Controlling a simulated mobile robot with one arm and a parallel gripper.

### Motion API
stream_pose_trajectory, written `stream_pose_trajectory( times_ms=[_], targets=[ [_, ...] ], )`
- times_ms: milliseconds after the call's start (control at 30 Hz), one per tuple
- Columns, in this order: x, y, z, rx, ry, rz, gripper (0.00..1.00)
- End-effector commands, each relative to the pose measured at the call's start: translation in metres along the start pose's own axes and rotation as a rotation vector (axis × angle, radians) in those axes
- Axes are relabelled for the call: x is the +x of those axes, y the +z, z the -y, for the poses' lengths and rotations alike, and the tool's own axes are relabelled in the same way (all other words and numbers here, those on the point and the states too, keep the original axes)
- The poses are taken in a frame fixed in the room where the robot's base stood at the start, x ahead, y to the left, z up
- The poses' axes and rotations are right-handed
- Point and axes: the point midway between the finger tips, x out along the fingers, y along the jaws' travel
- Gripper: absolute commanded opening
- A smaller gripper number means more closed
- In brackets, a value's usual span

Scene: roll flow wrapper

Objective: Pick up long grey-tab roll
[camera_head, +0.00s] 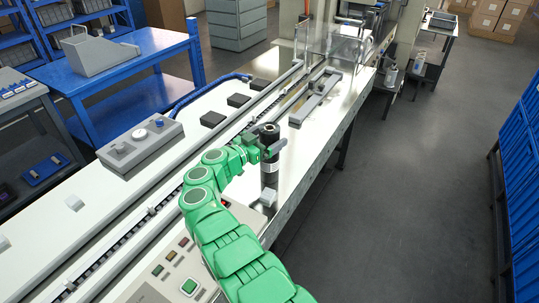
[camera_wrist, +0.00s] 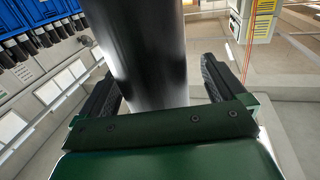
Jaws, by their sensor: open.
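A tall dark roll (camera_head: 269,172) stands upright near the right edge of the white machine table, with a pale band low on its side. A small grey piece (camera_head: 266,197) shows at its foot; I cannot tell if it is the roll's tab. My gripper (camera_head: 265,148) is open at the roll's upper part, with one finger on each side of it. In the wrist view the roll (camera_wrist: 147,50) fills the space between the two black fingers, tilted in the picture. Whether the fingers touch it is hard to tell.
A grey control box (camera_head: 140,142) and dark blocks (camera_head: 213,119) lie left of the conveyor rail. A grey bracket (camera_head: 316,98) lies beyond the roll. A panel with buttons (camera_head: 189,286) is in front. The floor to the right is clear.

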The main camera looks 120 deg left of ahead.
Motion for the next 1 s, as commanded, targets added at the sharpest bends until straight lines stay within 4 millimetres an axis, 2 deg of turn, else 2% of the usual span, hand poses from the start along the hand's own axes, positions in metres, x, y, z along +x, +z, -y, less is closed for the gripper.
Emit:
stream_pose_trajectory(
  times_ms=[633,1000],
  targets=[
    [0.017,-0.001,-0.004,0.003,0.009,-0.001,0.98],
    [0.019,-0.001,-0.006,0.001,0.012,-0.002,0.98]
  ],
)
